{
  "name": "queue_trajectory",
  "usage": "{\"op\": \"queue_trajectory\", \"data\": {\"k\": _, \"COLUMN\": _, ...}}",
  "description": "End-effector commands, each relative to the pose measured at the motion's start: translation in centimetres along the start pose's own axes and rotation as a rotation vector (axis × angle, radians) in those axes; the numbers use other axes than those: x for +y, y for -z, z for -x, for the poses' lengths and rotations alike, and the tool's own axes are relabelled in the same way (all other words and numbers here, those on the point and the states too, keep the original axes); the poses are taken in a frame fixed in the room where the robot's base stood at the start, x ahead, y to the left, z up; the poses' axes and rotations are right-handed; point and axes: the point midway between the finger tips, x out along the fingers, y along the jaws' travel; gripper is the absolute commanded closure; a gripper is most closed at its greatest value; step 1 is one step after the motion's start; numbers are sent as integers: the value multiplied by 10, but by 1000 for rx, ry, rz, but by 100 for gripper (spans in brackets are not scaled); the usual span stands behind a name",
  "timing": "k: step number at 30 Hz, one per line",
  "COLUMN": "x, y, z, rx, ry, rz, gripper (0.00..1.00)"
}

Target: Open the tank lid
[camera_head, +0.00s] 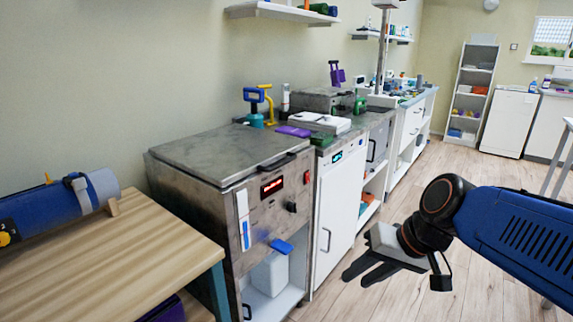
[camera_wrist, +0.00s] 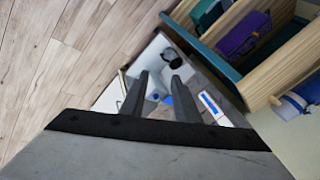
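The tank (camera_head: 205,205) is a brushed-metal cabinet left of centre in the head view. Its flat metal lid (camera_head: 225,150) lies shut on top, with a dark bar handle (camera_head: 277,166) at its front edge. A red display (camera_head: 271,187) and a blue-and-white gauge (camera_head: 243,220) are on the tank's front. The gauge also shows in the wrist view (camera_wrist: 211,104). My gripper (camera_head: 354,277) is in front of the tank and to its right, lower than the lid and apart from it. In the wrist view its two fingers (camera_wrist: 158,72) are spread with nothing held between them.
A wooden table (camera_head: 100,245) with a blue cylinder (camera_head: 60,208) stands at the left. A white cabinet (camera_head: 338,200) and a counter with several items adjoin the tank's right. A wall shelf (camera_head: 280,12) hangs above. The wooden floor (camera_head: 440,165) is open at right.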

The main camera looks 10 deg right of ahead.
Motion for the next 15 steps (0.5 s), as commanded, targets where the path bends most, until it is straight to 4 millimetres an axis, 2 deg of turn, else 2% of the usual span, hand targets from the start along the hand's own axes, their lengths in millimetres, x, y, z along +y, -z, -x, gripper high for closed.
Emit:
{"op": "queue_trajectory", "data": {"k": 5, "x": -41, "y": 51, "z": -2, "rx": 9, "ry": 219, "rz": -156, "gripper": 71}}
{"op": "queue_trajectory", "data": {"k": 9, "x": -66, "y": 102, "z": 5, "rx": 49, "ry": 395, "rz": -276, "gripper": 71}}
{"op": "queue_trajectory", "data": {"k": 15, "x": -80, "y": 184, "z": 24, "rx": 143, "ry": 625, "rz": -438, "gripper": 71}}
